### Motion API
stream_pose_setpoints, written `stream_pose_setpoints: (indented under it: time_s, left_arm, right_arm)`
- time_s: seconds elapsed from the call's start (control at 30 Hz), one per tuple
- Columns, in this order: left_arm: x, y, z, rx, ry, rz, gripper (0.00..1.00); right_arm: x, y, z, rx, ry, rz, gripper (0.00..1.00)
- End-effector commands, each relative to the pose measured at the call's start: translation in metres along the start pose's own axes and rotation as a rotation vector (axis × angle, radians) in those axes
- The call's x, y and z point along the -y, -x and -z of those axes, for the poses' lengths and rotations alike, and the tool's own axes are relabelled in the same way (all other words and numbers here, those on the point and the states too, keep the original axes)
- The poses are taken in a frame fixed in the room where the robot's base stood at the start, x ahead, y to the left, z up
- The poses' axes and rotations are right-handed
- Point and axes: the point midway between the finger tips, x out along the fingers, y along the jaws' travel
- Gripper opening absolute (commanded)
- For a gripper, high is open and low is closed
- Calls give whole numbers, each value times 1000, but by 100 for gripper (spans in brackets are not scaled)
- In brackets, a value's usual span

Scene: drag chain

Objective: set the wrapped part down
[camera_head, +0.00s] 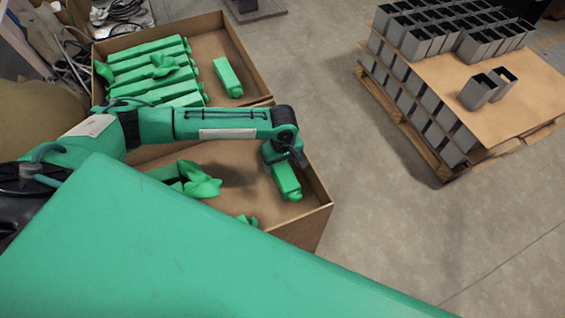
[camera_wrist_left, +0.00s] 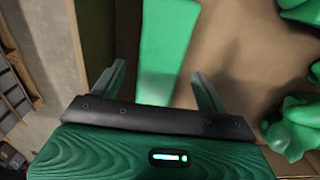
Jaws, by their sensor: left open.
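The green wrapped part (camera_head: 287,183) lies in the near cardboard box (camera_head: 318,212), close to its right wall. My left gripper (camera_head: 281,158) is directly over the part's far end, pointing down, and its arm comes in from the left. In the left wrist view the gripper (camera_wrist_left: 158,78) has its two fingers apart, with the green part (camera_wrist_left: 166,40) lying between and beyond them. I cannot tell how far the fingertips are above the part or whether they touch it. My right gripper is not in view.
More green wrapped parts (camera_head: 187,180) lie in the near box. A far box (camera_head: 255,85) holds a row of green parts and a separate one (camera_head: 228,76). A pallet (camera_head: 437,172) with grey metal tubes (camera_head: 477,92) stands right. A green surface covers the foreground. Floor between is clear.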

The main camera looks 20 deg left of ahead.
Motion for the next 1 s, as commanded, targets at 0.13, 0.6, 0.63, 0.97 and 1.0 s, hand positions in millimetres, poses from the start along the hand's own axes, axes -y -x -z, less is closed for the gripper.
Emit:
stream_pose_setpoints:
  time_s: [0.13, 0.6, 0.63, 0.97, 1.0]
  left_arm:
    - [0, 14, 0, 0, 0, -2, 76]
    - [-1, 106, 0, -1, 0, -2, 76]
    - [-1, 110, 0, 0, 0, -2, 76]
    - [0, 122, 0, 0, 1, 0, 76]
    - [0, 122, 0, 0, 1, 0, 76]
  right_arm:
    - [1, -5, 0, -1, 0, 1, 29]
    - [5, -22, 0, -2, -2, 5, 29]
    - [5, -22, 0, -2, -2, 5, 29]
    - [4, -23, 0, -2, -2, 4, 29]
    - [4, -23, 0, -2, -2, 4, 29]
